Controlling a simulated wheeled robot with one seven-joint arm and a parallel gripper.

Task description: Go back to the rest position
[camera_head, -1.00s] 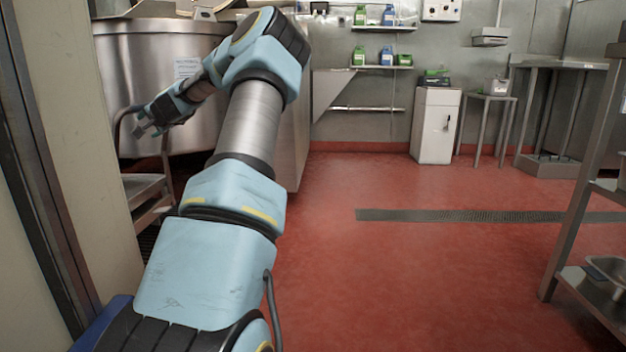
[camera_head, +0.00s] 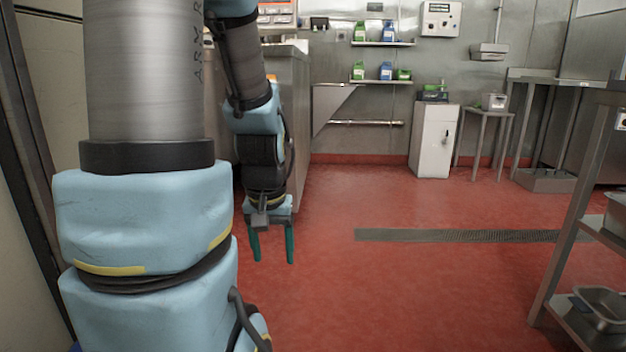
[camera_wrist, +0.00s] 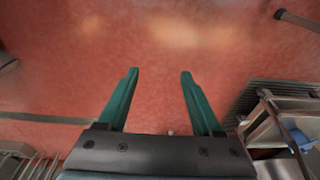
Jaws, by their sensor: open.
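My gripper (camera_head: 272,250) hangs pointing down at the centre-left of the head view, above the red floor. Its two green fingers are apart with nothing between them. The wrist view also shows my gripper (camera_wrist: 158,85) open and empty over bare red floor. My arm is folded up, with its large upper part filling the left of the head view and hiding most of what stands behind it.
A steel cabinet (camera_head: 297,110) stands just behind my gripper. A steel rack (camera_head: 570,220) with metal pans (camera_head: 600,308) is at the right. A white cabinet (camera_head: 433,142) and a small table (camera_head: 487,115) stand at the back wall. The red floor (camera_head: 400,290) in the middle is clear, with a drain grate (camera_head: 455,235).

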